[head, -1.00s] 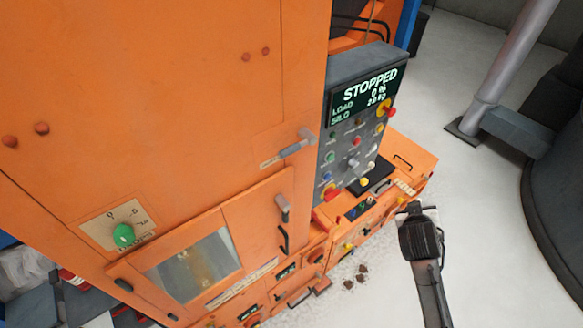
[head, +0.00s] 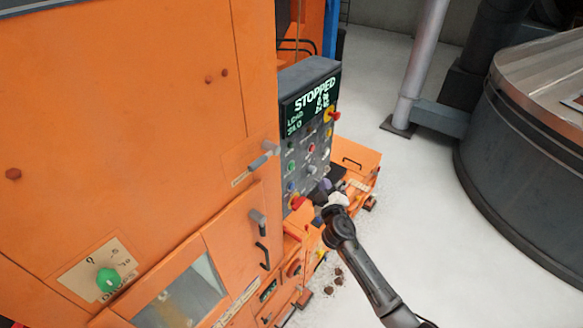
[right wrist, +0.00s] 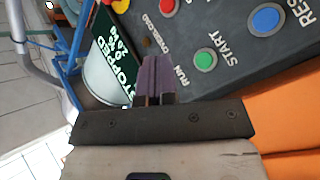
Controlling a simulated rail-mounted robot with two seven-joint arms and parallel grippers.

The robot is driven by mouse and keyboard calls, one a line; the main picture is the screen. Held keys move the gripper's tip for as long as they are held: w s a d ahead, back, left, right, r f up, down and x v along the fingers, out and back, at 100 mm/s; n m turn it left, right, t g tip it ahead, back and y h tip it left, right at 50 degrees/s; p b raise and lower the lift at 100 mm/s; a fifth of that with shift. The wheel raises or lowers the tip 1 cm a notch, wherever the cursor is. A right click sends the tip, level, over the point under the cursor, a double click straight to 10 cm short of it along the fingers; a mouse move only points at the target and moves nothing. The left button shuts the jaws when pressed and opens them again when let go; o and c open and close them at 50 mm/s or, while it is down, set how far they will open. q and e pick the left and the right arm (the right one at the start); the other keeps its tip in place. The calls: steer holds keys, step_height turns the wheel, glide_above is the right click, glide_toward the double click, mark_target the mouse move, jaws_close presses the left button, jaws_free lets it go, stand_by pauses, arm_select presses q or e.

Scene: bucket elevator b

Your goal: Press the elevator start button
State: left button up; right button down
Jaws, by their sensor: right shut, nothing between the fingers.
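The control panel (head: 309,140) is a dark box on the orange machine, and its screen (head: 311,100) reads STOPPED. My right gripper (head: 325,188) is in front of the panel's lower part. In the right wrist view its purple fingers (right wrist: 154,78) are together and empty, to the left of the green button; contact with the panel cannot be told. My left gripper is out of view.
A red button (head: 297,202) is low on the panel, and a red-and-yellow knob (head: 332,115) is at its upper right. A grey handle (head: 263,158) sticks out left of the panel. A large round tank (head: 500,150) stands at right. The pale floor (head: 420,230) between is mostly open.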

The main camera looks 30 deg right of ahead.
mark_target(291, 166)
steer(key=w+a+b, duration=0.3)
steer(key=w+b, duration=0.1)
steer(key=w, duration=0.4)
steer(key=shift+w, duration=0.15)
stand_by(0.5)
stand_by(0.5)
stand_by(0.7)
stand_by(0.7)
